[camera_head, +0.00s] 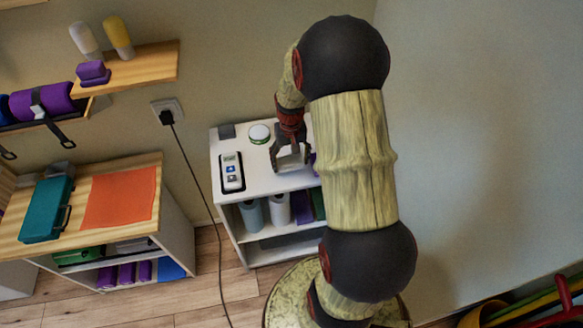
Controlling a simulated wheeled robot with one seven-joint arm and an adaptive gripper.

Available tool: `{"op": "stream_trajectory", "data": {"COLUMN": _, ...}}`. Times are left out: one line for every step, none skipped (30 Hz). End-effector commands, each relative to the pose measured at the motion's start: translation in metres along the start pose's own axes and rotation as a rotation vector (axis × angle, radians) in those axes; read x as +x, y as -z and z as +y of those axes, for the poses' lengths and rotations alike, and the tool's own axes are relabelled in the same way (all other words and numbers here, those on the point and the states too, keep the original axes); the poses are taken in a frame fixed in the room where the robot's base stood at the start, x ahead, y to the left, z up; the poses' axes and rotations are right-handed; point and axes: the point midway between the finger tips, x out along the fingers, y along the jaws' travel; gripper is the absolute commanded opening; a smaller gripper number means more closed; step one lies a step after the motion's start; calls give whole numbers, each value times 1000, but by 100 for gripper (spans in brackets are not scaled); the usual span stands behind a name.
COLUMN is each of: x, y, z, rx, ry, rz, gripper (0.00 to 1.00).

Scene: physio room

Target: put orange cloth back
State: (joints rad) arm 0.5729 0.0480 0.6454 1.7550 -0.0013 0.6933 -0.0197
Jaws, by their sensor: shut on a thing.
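An orange cloth (120,197) lies flat on the wooden top of the low cabinet (97,179) at the left, beside a teal case. My gripper (291,162) is well to the right of it, pointing down over the top of a white shelf unit (254,183). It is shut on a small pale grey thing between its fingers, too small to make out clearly. My arm hides the right part of the white unit.
The teal case (47,209) has a dark handle. A white device (232,172), a round white-and-green thing (259,134) and a dark box (227,131) stand on the white unit. A black cable (194,170) hangs between the units. A wooden wall shelf (150,66) juts out above.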

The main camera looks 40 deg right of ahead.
Motion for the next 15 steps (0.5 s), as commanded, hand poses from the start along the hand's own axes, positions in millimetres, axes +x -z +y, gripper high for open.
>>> {"op": "stream_trajectory", "data": {"x": 3, "y": 1, "z": 1, "rx": 0, "ry": 0, "rz": -1, "gripper": 48}}
{"op": "stream_trajectory", "data": {"x": 5, "y": 2, "z": 2, "rx": 1, "ry": 0, "rz": -1, "gripper": 48}}
{"op": "stream_trajectory", "data": {"x": 8, "y": 4, "z": 3, "rx": 1, "ry": 0, "rz": -2, "gripper": 48}}
{"op": "stream_trajectory", "data": {"x": 11, "y": 6, "z": 4, "rx": 1, "ry": 0, "rz": -2, "gripper": 48}}
{"op": "stream_trajectory", "data": {"x": 15, "y": 7, "z": 5, "rx": 0, "ry": 0, "rz": -2, "gripper": 48}}
{"op": "stream_trajectory", "data": {"x": 22, "y": 6, "z": 4, "rx": -1, "ry": 0, "rz": -3, "gripper": 48}}
{"op": "stream_trajectory", "data": {"x": 27, "y": 6, "z": 4, "rx": -1, "ry": 0, "rz": -3, "gripper": 48}}
{"op": "stream_trajectory", "data": {"x": 32, "y": 6, "z": 4, "rx": -1, "ry": 0, "rz": -3, "gripper": 48}}
{"op": "stream_trajectory", "data": {"x": 37, "y": 6, "z": 4, "rx": -1, "ry": 0, "rz": -2, "gripper": 48}}
{"op": "stream_trajectory", "data": {"x": 39, "y": 6, "z": 4, "rx": -1, "ry": 0, "rz": -1, "gripper": 48}}
{"op": "stream_trajectory", "data": {"x": 41, "y": 6, "z": 4, "rx": -1, "ry": 0, "rz": -1, "gripper": 48}}
{"op": "stream_trajectory", "data": {"x": 41, "y": 7, "z": 4, "rx": -1, "ry": 0, "rz": 0, "gripper": 48}}
{"op": "stream_trajectory", "data": {"x": 41, "y": 7, "z": 4, "rx": 0, "ry": 0, "rz": 0, "gripper": 48}}
{"op": "stream_trajectory", "data": {"x": 40, "y": 7, "z": 4, "rx": 0, "ry": 0, "rz": 0, "gripper": 48}}
{"op": "stream_trajectory", "data": {"x": 40, "y": 7, "z": 4, "rx": 0, "ry": 0, "rz": 0, "gripper": 48}}
